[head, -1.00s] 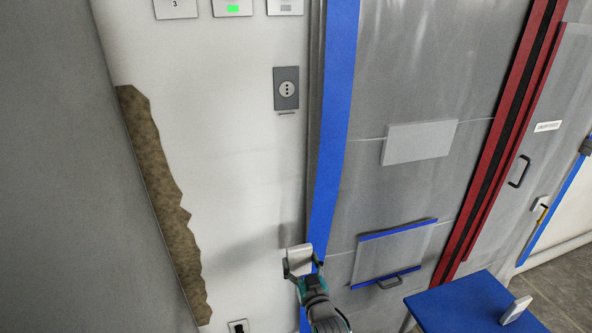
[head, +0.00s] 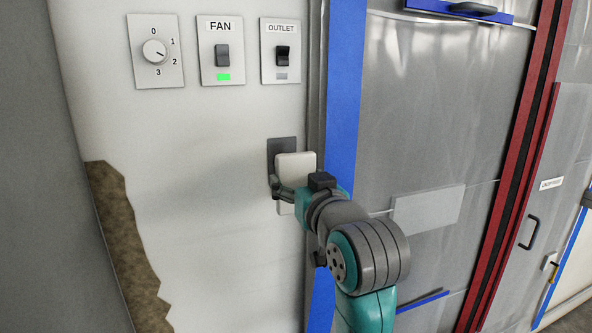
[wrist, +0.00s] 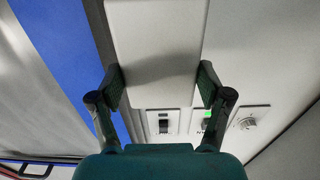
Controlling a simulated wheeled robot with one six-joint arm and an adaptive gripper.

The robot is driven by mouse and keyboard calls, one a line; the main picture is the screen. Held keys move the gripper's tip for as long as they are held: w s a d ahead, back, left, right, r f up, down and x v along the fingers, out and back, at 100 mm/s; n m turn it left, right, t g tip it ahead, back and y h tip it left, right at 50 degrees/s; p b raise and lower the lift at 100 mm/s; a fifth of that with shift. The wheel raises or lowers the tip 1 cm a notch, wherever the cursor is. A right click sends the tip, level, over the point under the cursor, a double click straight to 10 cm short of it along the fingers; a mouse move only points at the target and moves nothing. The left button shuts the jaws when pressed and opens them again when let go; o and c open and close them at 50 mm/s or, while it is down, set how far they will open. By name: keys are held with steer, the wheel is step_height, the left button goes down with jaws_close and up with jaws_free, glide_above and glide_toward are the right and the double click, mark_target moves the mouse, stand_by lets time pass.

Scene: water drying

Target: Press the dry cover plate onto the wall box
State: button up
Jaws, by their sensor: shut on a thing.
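The white cover plate (head: 297,164) is held upright in front of the dark grey wall box (head: 273,150) on the white wall. It hides most of the box; only the box's top and left edge show. My gripper (head: 290,190) is shut on the plate, with a finger on its left side. In the wrist view, the plate (wrist: 155,38) fills the space between the two fingers of my gripper (wrist: 162,85). I cannot tell whether the plate touches the box.
Above are a dial (head: 155,51), a FAN switch (head: 221,55) with a green light, and an OUTLET switch (head: 281,55). Blue tape (head: 344,90) runs down the sheeting edge just right of the plate. Torn wall (head: 125,230) is at the left.

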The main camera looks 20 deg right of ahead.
steer(key=shift+s+r, duration=0.65)
steer(key=shift+r, duration=0.25)
steer(key=w, duration=0.7)
steer(key=shift+w, duration=0.3)
steer(key=shift+r, duration=0.1)
stand_by(0.4)
steer(key=shift+w, duration=0.65)
stand_by(0.7)
